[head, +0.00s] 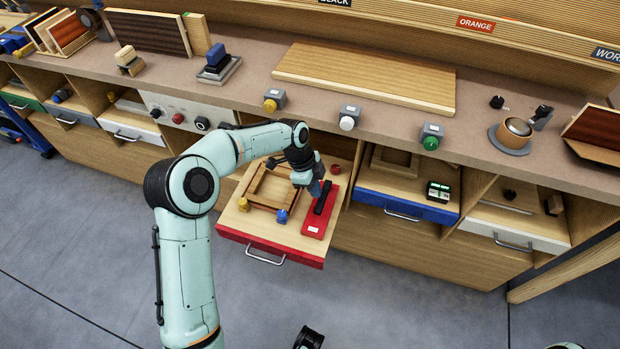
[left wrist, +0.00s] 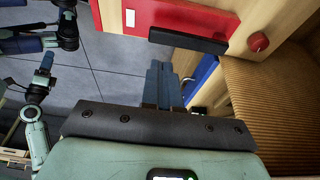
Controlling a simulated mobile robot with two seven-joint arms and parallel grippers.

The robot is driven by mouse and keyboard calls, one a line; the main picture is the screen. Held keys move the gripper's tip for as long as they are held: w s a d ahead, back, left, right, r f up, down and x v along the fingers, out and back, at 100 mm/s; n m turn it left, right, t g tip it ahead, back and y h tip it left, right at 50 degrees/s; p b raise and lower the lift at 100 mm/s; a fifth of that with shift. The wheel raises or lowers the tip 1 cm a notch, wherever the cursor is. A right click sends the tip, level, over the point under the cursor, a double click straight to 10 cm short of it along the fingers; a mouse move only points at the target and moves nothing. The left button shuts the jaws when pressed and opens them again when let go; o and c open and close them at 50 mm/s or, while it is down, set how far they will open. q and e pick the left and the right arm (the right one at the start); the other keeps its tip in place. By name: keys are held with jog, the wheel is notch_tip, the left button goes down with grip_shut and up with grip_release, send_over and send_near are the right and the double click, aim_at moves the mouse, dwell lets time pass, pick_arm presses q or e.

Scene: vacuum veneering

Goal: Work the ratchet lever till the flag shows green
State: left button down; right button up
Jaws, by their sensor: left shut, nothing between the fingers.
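The red plate (head: 314,227) lies at the right side of the pulled-out red-front drawer, with a black lever (head: 323,198) along it and a white label near its front end. In the left wrist view the black lever (left wrist: 188,40) lies along the edge of the red plate (left wrist: 190,14). My left gripper (head: 315,190) is shut and empty, close beside the lever; its blue fingers (left wrist: 161,85) show apart from the lever in the wrist view. I see no flag that I can make out. My right gripper (left wrist: 46,64) seems to show small at the left of the wrist view; its jaw state is unclear.
The drawer (head: 234,218) also holds a wooden frame (head: 258,200), a blue knob (head: 282,216) and a red knob (head: 335,169). An open blue drawer (head: 385,202) to the right holds a black box with green (head: 438,191). The bench top (head: 240,88) overhangs behind; the floor in front is clear.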

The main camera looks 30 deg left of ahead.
aim_at(319, 208)
pick_arm(q)
jog(key=x, duration=0.4)
jog(key=a+x, duration=0.1)
jog(key=x, duration=0.1)
jog(key=shift+s+f, duration=0.15)
jog(key=shift+f, duration=0.1)
pick_arm(e)
jog(key=shift+w+f, duration=0.1)
jog(key=shift+f, duration=0.15)
pick_arm(q)
jog(key=shift+b, duration=0.3)
